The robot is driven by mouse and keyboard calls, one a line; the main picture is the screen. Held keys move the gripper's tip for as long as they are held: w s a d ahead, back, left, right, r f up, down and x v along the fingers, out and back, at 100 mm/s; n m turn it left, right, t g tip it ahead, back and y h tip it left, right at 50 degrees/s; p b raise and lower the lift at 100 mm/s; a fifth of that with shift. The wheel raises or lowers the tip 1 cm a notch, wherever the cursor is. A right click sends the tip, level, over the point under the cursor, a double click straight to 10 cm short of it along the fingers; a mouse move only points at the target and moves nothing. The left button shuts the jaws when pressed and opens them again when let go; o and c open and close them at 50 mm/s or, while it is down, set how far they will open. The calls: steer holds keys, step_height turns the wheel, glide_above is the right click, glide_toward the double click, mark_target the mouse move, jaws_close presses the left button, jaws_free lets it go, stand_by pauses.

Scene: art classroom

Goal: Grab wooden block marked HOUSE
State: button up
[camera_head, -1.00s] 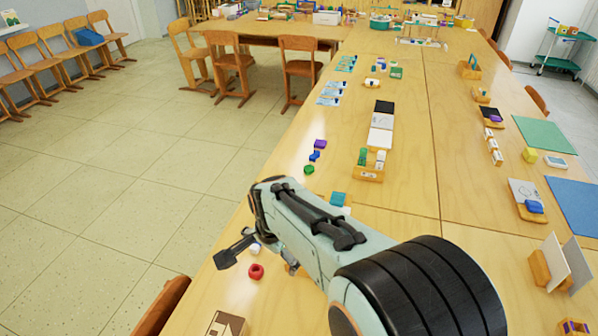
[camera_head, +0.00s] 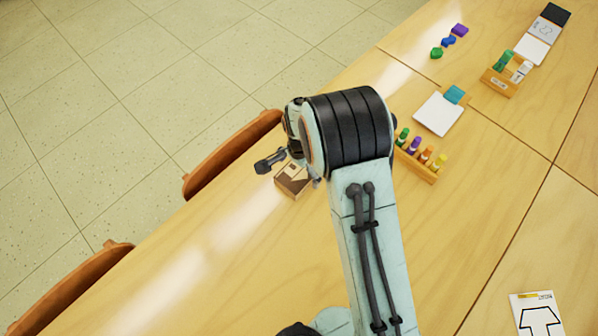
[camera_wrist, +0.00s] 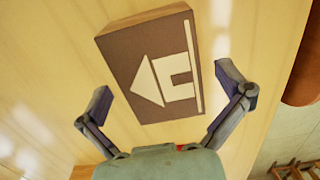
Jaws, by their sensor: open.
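The wooden block with a dark brown face and a pale house symbol lies on the table near its edge in the head view (camera_head: 291,182), partly covered by my arm. It fills the upper middle of the wrist view (camera_wrist: 152,65). My gripper (camera_wrist: 168,92) is open and empty. Its two fingers are spread to the left and right of the block's lower end. The block lies ahead of the fingers, and I cannot tell the exact gap. In the head view, one finger (camera_head: 270,162) shows beside the block, and the other is mostly hidden.
Chair backs (camera_head: 232,155) stand along the table edge close to the block. A wooden rack (camera_head: 420,165) of coloured markers and a white card (camera_head: 438,114) lie to the right of my arm. A house-outline card (camera_head: 536,318) lies at lower right. The tabletop (camera_head: 190,285) at lower left is clear.

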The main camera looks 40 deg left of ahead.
steer(key=c, duration=1.2)
